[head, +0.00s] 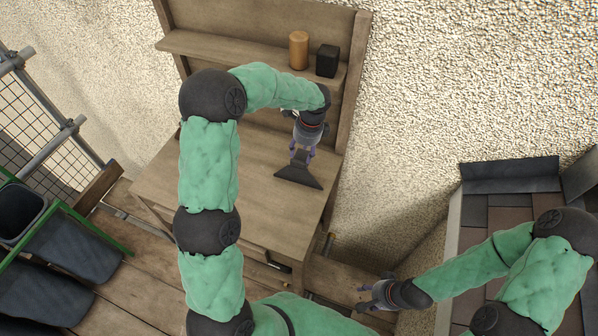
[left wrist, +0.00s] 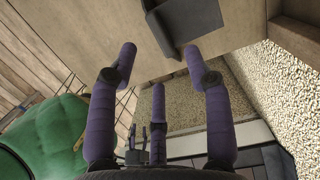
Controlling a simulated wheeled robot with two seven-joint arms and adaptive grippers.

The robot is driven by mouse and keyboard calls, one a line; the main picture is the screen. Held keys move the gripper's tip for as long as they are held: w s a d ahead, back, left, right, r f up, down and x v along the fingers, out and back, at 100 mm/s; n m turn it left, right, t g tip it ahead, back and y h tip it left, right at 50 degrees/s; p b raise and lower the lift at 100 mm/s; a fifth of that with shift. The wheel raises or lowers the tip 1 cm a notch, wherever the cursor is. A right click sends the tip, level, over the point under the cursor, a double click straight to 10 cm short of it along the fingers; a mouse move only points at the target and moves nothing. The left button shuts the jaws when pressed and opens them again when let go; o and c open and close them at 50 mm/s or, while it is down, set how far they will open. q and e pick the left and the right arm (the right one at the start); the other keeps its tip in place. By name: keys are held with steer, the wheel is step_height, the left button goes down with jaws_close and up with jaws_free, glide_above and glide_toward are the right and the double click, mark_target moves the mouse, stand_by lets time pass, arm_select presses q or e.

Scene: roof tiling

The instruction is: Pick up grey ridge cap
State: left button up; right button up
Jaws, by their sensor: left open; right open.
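The grey ridge cap (head: 298,176) is a dark, angled piece on the top of the wooden workbench (head: 205,185). In the left wrist view the ridge cap (left wrist: 188,20) shows at the top, just beyond the fingertips, and its far part is cut off by the frame. My left gripper (head: 302,156) points down at the cap with its purple fingers spread and nothing between them. In the head view its tips overlap the cap's upper end; whether they touch it I cannot tell. My right gripper (head: 368,294) is open and empty, low and right of the bench.
A shelf at the back of the bench holds an orange-brown cylinder (head: 299,50) and a black block (head: 327,61). A rough plaster wall (head: 450,80) stands behind. A partly tiled roof section (head: 508,212) is at the right. A green rack with dark sheets (head: 75,248) is at the left.

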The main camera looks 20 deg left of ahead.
mark_target(298, 163)
arm_select(q)
steer(key=shift+w+a+f, duration=0.1)
steer(key=shift+a+f, duration=0.1)
steer(key=shift+f, duration=0.5)
steer(key=shift+s+a+f+b, duration=0.1)
steer(key=shift+a+f+b, duration=0.1)
steer(key=shift+f, duration=0.6)
steer(key=shift+s+a+f+b, duration=0.1)
steer(key=shift+f+b, duration=0.1)
steer(key=shift+f, duration=0.55)
steer(key=shift+a+f+b, duration=0.15)
steer(key=shift+f+b, duration=0.05)
steer(key=shift+f, duration=0.6)
jaws_close()
